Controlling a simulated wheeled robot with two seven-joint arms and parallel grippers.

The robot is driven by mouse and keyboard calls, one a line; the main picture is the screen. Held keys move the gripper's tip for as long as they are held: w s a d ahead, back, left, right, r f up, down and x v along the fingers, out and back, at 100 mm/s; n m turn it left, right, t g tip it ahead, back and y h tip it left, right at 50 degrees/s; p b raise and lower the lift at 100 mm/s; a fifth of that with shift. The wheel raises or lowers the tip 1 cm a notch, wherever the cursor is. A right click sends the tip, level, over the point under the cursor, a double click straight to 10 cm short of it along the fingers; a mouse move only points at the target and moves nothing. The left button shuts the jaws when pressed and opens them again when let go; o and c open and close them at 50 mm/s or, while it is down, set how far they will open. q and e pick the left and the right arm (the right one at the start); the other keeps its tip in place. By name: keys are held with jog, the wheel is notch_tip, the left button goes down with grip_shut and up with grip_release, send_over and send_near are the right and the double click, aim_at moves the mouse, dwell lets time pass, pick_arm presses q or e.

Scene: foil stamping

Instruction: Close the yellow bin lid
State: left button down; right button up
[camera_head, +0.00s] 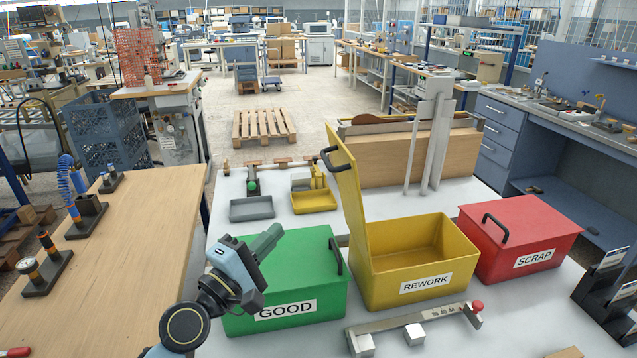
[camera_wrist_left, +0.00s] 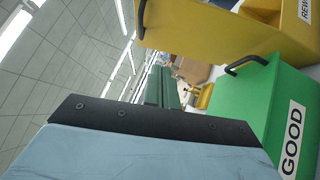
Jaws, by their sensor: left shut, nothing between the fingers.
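The yellow bin (camera_head: 385,290), labelled REWORK, stands in the middle of the white table. Its lid (camera_head: 347,195) stands nearly upright along the bin's left side, with a black handle (camera_head: 328,157) at the top. The bin's inside looks empty. In the left wrist view the yellow lid (camera_wrist_left: 190,28) shows at the top, with its black handle (camera_wrist_left: 141,16). My left gripper (camera_head: 270,236) is shut and empty, above the green bin and left of the yellow lid, apart from it. Its fingers also show in the left wrist view (camera_wrist_left: 160,85). My right gripper is not in view.
The closed green GOOD bin (camera_head: 315,275) stands left of the yellow bin, the closed red SCRAP bin (camera_head: 525,232) right. Grey (camera_head: 252,209) and yellow (camera_head: 314,201) trays lie behind. A metal fixture (camera_head: 415,326) lies in front. A wooden panel (camera_head: 385,160) stands behind.

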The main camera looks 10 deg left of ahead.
pick_arm(q)
jog(key=w+d+r+n+t+y+p, duration=0.1)
jog(key=w+d+r, duration=0.4)
jog(key=w, duration=0.7)
jog(key=shift+d+r+n+p, duration=0.15)
jog(key=shift+r+n+p, duration=0.7)
jog(key=shift+p, duration=0.15)
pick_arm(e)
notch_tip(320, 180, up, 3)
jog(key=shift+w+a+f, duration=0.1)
pick_arm(q)
jog(key=shift+w+r, duration=0.1)
